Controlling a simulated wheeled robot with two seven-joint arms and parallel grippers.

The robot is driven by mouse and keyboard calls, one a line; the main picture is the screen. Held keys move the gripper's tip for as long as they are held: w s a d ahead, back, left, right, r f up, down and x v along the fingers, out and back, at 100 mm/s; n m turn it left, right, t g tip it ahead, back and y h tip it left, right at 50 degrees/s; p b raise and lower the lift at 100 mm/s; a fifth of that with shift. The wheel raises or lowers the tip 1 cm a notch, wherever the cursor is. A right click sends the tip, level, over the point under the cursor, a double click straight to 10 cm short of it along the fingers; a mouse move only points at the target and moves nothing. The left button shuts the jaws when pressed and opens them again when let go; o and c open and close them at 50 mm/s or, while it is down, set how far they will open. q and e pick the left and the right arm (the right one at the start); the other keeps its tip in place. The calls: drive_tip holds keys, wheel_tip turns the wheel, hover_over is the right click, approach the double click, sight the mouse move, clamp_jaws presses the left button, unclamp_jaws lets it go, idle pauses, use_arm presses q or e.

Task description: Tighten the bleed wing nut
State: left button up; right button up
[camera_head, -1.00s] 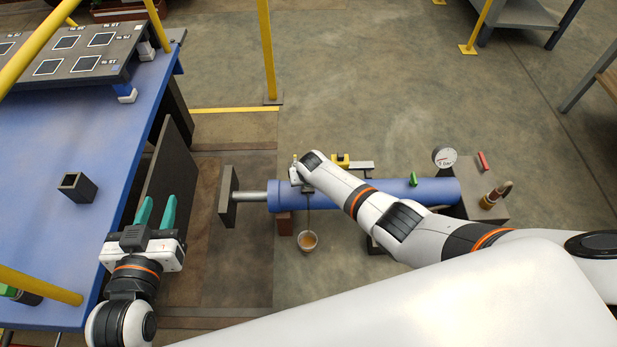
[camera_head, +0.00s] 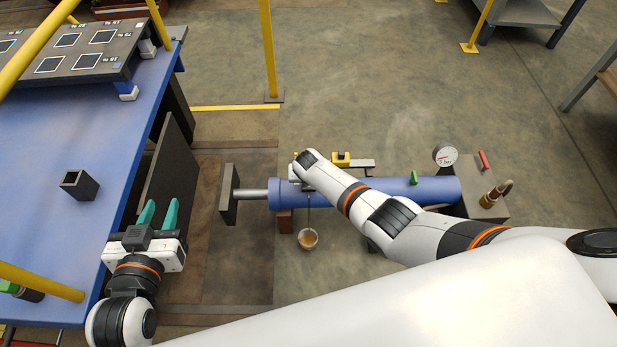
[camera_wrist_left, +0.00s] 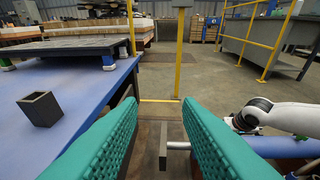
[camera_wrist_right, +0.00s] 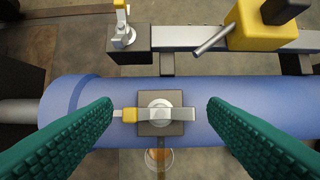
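The bleed wing nut (camera_wrist_right: 158,113) sits on a square grey block on top of the blue cylinder (camera_wrist_right: 85,100). One wing tip is yellow and points left in the right wrist view; the rest is grey. My right gripper (camera_wrist_right: 160,106) is open, with one green finger on each side of the wing nut and a gap on both sides. A thin brown stream runs below the block toward a cup (camera_head: 308,239), which holds brown liquid. In the head view, my right arm hides the wing nut. My left gripper (camera_head: 159,207) is open and empty near the blue table.
Behind the cylinder are a yellow block (camera_wrist_right: 262,22) on a grey bar and a small yellow-tipped valve (camera_wrist_right: 122,35). A pressure gauge (camera_head: 445,156) stands at the cylinder's right end. The blue table (camera_head: 40,230) carries a dark square holder (camera_head: 79,184). A yellow post (camera_head: 267,50) stands behind.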

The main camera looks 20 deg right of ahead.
sight(308, 188)
use_arm(q)
drive_tip(key=shift+s+f, duration=0.1)
drive_tip(key=shift+f, duration=0.05)
use_arm(e)
drive_tip(key=shift+r, duration=0.1)
drive_tip(key=shift+r, duration=0.1)
drive_tip(key=p+v, duration=0.2)
drive_tip(key=shift+s+r+p, duration=0.15)
drive_tip(key=shift+r+p, duration=0.2)
use_arm(q)
drive_tip(key=s+a+f+g+y+p, duration=0.1)
drive_tip(key=s+a+f+g, duration=0.3)
drive_tip(key=s, duration=0.3)
drive_tip(key=s+a+f+g+y+p, duration=0.1)
drive_tip(key=s+f+g+y+p, duration=0.15)
drive_tip(key=s+g, duration=0.45)
drive_tip(key=p+x, duration=0.2)
drive_tip(key=x, duration=0.6)
drive_tip(key=shift+d+f+n+h, duration=0.3)
drive_tip(key=shift+h, duration=0.05)
use_arm(e)
drive_tip(key=v, duration=0.9)
drive_tip(key=shift+s+a+f, duration=0.15)
drive_tip(key=shift+s, duration=0.05)
